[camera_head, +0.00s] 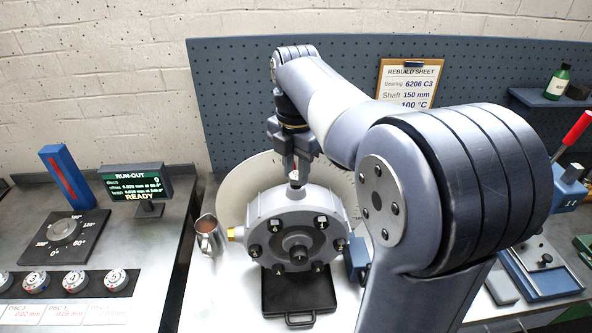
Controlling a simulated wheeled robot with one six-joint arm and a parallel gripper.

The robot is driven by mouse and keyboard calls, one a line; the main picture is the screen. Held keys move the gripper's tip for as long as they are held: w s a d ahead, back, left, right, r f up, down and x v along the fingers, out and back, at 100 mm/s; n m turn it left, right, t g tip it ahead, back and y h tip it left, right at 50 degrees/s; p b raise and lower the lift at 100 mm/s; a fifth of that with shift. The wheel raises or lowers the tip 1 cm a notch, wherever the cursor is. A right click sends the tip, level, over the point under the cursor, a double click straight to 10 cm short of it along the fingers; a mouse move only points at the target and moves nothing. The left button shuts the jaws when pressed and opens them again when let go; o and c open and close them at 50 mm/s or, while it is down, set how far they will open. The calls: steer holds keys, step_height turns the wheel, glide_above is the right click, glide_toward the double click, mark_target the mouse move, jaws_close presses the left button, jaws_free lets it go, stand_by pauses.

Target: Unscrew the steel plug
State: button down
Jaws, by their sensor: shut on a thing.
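The round grey housing (293,235) stands upright on a black base (297,292), with several bolts around its face. The steel plug (294,177) is at the top of the housing's rim, small in this view. My gripper (294,165) points straight down from above, with its fingers shut on the plug. The fingers hide much of it, and I cannot tell how far it is threaded in.
A metal jug (209,232) stands close to the left of the housing. A large pale disc (238,182) is behind it. A run-out display (135,182) reading READY and a dial plate (65,237) are on the left bench. A red-handled press (568,165) is at right.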

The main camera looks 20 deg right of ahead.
steer(key=shift+r, duration=0.6)
steer(key=shift+r, duration=0.15)
steer(key=shift+r, duration=2.4)
